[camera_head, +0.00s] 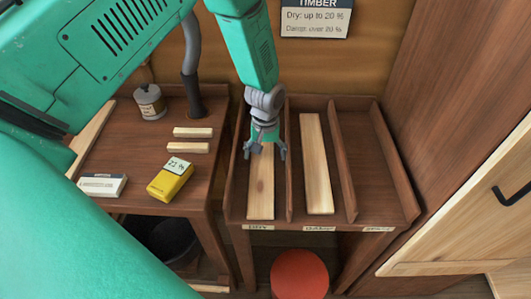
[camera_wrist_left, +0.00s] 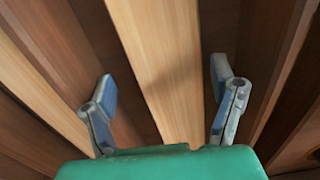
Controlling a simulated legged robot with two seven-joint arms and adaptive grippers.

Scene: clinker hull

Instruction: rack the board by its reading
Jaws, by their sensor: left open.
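A pale board (camera_head: 261,190) lies in the left bay of the wooden rack (camera_head: 411,205). A second pale board (camera_head: 317,165) lies in the middle bay. The right bay is empty. My left gripper (camera_head: 266,156) is open above the left-bay board, its fingers on either side of the board's width. In the left wrist view a board (camera_wrist_left: 160,55) runs between the open fingers (camera_wrist_left: 158,105), and another board (camera_wrist_left: 38,75) lies to the left. A yellow meter (camera_head: 170,182) on the side table shows what looks like 22 %. My right gripper is not in view.
A wall sign (camera_head: 315,18) reads dry up to 20 %, damp over 20 %. Small labels on the rack's front are hard to read. The side table (camera_head: 118,206) holds two short wood strips (camera_head: 190,140), a white box (camera_head: 102,185) and a can (camera_head: 149,102). A red stool (camera_head: 299,272) stands in front.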

